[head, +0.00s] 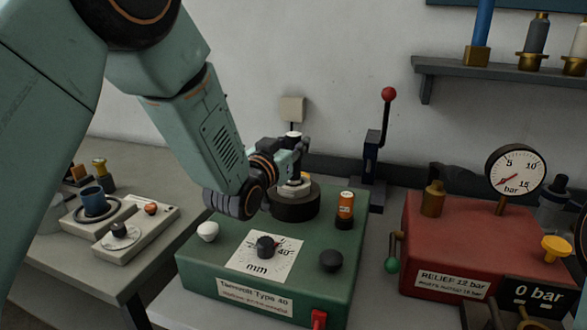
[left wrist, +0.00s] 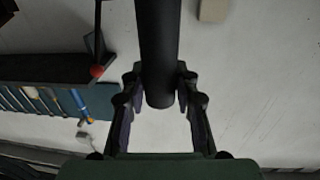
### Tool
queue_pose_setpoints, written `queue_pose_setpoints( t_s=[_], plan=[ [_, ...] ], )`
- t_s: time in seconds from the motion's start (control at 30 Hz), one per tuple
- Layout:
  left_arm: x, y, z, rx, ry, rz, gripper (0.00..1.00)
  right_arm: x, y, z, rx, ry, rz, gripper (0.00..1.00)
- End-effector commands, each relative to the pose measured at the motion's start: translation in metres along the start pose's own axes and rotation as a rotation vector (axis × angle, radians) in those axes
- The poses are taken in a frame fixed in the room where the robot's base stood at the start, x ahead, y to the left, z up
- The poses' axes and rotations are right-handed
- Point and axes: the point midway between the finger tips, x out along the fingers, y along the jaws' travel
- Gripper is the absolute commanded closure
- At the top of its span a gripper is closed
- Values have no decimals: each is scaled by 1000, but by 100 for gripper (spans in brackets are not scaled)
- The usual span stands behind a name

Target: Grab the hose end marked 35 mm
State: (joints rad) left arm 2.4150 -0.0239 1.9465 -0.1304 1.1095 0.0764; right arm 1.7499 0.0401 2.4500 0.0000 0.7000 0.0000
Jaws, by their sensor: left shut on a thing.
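My left gripper (head: 288,163) is over the back of the green machine (head: 335,250), beside a dark round collar (head: 295,204) on its top. In the left wrist view my left gripper (left wrist: 160,82) is shut on a dark, smooth cylinder (left wrist: 160,35), one finger on each side. The cylinder looks like a hose end; its lower end shows between the fingers and the rest runs out of the top of the picture. I can read no 35 mm mark on it. The machine's dial (head: 265,246) shows a scale marked mm. My right gripper is not in view.
A red relief box (head: 455,240) with a pressure gauge (head: 515,171) stands at the right. A red-knobbed lever (head: 388,95) rises behind the machine. A wall shelf (head: 500,69) holds several brass-based fittings.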

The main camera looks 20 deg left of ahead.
Motion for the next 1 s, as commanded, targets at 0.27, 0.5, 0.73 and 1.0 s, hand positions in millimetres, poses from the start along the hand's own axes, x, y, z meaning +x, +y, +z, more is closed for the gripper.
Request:
queue_pose_setpoints(
  t_s=[0.27, 0.5, 0.73, 1.0],
  plan=[
    [0, 0, 1, 0, -3, 0, 100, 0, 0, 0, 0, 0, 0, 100],
    [0, 0, 1, 0, -2, 0, 100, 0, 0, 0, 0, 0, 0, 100],
    [0, 0, 0, 0, 0, -1, 100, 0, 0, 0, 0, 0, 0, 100],
    [0, 0, -26, 1, 5, 0, 100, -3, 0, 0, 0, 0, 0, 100]
  ],
)
